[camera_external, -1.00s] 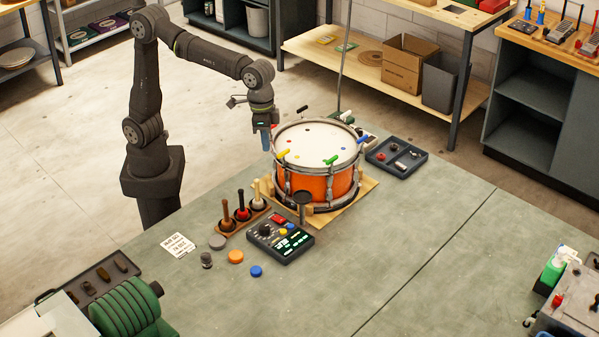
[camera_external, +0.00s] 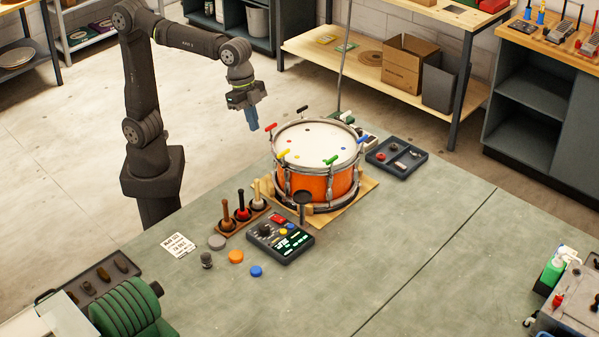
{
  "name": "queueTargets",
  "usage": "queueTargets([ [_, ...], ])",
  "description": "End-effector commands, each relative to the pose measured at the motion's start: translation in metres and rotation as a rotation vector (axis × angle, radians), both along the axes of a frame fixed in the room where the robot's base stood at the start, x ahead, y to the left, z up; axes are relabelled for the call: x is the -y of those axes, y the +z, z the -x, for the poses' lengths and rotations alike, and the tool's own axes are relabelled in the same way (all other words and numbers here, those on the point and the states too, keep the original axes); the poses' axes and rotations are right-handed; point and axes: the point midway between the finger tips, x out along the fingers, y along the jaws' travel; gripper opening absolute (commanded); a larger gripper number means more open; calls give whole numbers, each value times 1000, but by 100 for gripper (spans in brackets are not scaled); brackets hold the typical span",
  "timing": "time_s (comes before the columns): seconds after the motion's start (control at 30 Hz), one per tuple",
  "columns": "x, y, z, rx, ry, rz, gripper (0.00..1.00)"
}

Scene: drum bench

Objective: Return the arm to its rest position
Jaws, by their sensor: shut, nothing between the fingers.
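My gripper (camera_external: 252,120) is in the air to the left of the drum, above the far left edge of the bench. Its blue fingers point down and are shut on nothing. It is apart from the drum and everything on the bench. The orange drum (camera_external: 309,186) stands upright on a wooden base (camera_external: 362,193), with a white head and several coloured keys around its rim.
A rack with several upright mallets (camera_external: 243,213) and a dark control box (camera_external: 281,238) stand before the drum. Coloured pucks (camera_external: 236,257) and a white card (camera_external: 178,245) lie nearby. A dark tray (camera_external: 397,157) is right of the drum. The bench's front middle is clear.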

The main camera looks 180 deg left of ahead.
Motion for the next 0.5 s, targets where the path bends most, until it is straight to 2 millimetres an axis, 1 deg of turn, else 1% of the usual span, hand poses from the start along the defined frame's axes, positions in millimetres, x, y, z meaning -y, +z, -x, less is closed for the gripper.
queueTargets([
  [0.03, -2, -10, -2, -3, 1, 4, 0],
  [0.2, -6, -28, -6, -1, 2, 3, 0],
  [0.33, -7, -34, -7, -1, 3, 2, 0],
  [0.5, -7, -36, -7, 0, 4, 1, 0],
])
